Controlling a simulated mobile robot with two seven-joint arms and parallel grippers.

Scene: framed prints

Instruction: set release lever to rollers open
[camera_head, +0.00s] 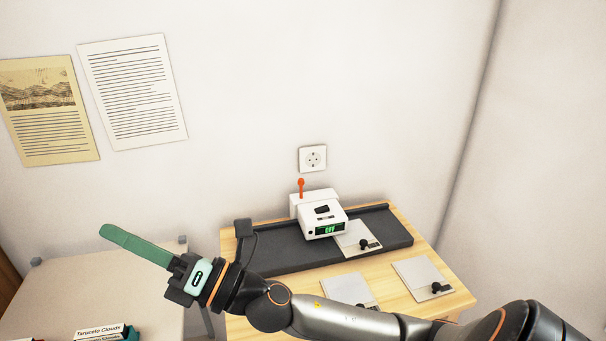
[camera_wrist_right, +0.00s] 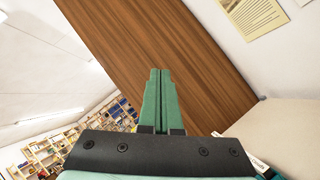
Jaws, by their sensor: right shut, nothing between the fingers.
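The release lever (camera_head: 301,186) is a short orange stick with a round knob. It stands upright at the back left of a small white machine (camera_head: 321,213) in the head view. The machine's green display reads OFF. My right gripper (camera_head: 113,233) has green fingers that are shut and empty. It points to the left, well left of the machine and apart from it. In the right wrist view the shut fingers (camera_wrist_right: 157,98) point toward a brown wood panel. The lever and machine are not in the wrist view. My left gripper is not in view.
The machine stands on a dark grey base (camera_head: 285,255) on a light wood table (camera_head: 300,290). Grey plates with black knobs (camera_head: 420,277) lie around it. A pale table (camera_head: 70,290) with books stands at left. A wall socket (camera_head: 312,158) is behind the machine.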

